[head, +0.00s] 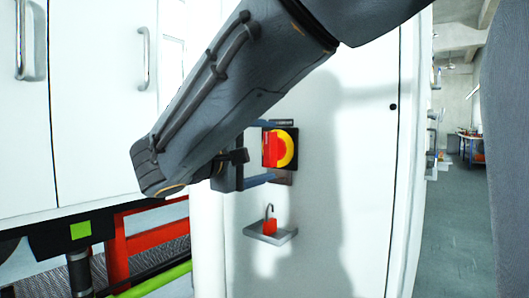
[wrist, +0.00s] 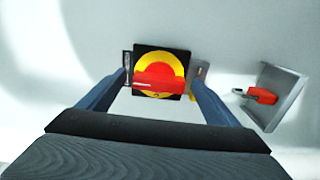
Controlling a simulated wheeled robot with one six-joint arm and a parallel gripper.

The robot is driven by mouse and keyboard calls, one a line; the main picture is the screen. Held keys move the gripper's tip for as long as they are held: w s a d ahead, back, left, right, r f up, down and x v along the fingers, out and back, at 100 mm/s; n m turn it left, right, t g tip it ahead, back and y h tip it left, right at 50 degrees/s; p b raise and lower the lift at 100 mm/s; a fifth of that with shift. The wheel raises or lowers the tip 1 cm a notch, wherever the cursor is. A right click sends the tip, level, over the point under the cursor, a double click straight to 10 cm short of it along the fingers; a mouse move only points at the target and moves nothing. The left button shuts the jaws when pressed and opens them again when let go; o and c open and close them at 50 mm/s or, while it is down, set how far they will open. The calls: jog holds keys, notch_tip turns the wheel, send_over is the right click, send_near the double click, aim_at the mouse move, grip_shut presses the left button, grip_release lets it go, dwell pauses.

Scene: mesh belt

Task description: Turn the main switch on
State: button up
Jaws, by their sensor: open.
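The main switch (head: 279,148) is a red handle on a yellow disc with a black square plate, mounted on a white cabinet panel. In the wrist view the switch (wrist: 159,74) is centred, and its red handle lies across the picture. My gripper (head: 272,152) is open in front of the switch, with one finger near its upper edge and one near its lower edge in the head view. In the wrist view my gripper's fingers (wrist: 158,80) stand to the left and right of the plate. I cannot tell whether they touch it.
A small grey shelf (head: 254,235) below the switch holds a red padlock (head: 269,226) with an open shackle. A red frame (head: 150,236) and a mesh belt are at the lower left. White doors with handles (head: 146,58) are at the upper left. Open floor (head: 459,215) lies to the right.

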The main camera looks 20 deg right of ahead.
jog(key=v, duration=0.7)
jog(key=shift+s+a, duration=0.25)
jog(key=shift+a, duration=0.05)
